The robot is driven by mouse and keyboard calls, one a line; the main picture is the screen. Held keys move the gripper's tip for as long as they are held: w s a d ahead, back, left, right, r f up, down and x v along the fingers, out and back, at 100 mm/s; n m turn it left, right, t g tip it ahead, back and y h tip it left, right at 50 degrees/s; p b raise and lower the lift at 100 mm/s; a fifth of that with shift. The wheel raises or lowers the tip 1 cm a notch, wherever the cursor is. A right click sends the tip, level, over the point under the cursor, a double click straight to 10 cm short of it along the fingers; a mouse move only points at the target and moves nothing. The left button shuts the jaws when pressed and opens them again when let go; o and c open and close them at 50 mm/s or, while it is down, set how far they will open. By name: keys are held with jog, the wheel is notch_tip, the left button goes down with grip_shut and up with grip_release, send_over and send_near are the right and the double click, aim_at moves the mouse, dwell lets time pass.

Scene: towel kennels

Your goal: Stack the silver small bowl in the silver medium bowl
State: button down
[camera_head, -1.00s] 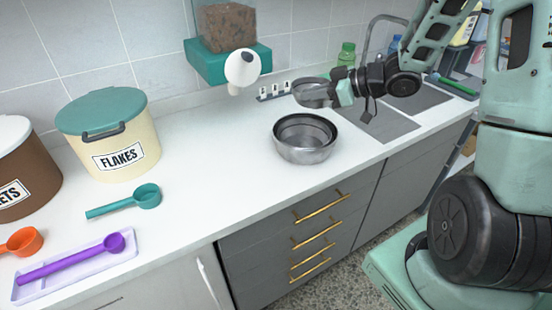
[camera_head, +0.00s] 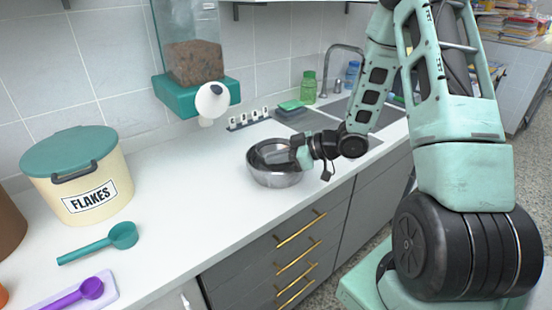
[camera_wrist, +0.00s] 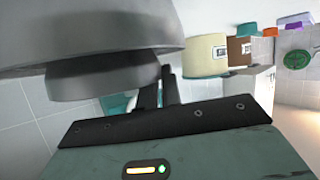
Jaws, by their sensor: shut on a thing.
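The silver medium bowl (camera_head: 272,178) stands upright on the white counter in the head view. The silver small bowl (camera_head: 270,157) is at its mouth, apparently partly inside it. My gripper (camera_head: 293,156) is over the right side of the medium bowl and is shut on the small bowl. In the wrist view, which looks upside down, the medium bowl (camera_wrist: 100,28) fills the upper left and the small bowl (camera_wrist: 100,75) shows against its rim. My gripper's dark fingers (camera_wrist: 164,88) are beside the small bowl. Whether the small bowl touches the bottom inside is hidden.
A FLAKES bin (camera_head: 85,180), a teal scoop (camera_head: 100,243) and a purple scoop (camera_head: 80,294) are at left. A wall dispenser (camera_head: 200,85) hangs behind the bowl. The sink (camera_head: 350,112) is behind my arm. Counter left of the bowl is clear.

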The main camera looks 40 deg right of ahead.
jog(key=shift+f, duration=0.15)
jog(key=shift+f+b, duration=0.35)
jog(key=shift+f, duration=0.15)
jog(key=c, duration=1.6)
grip_release()
jog(key=shift+r, duration=0.1)
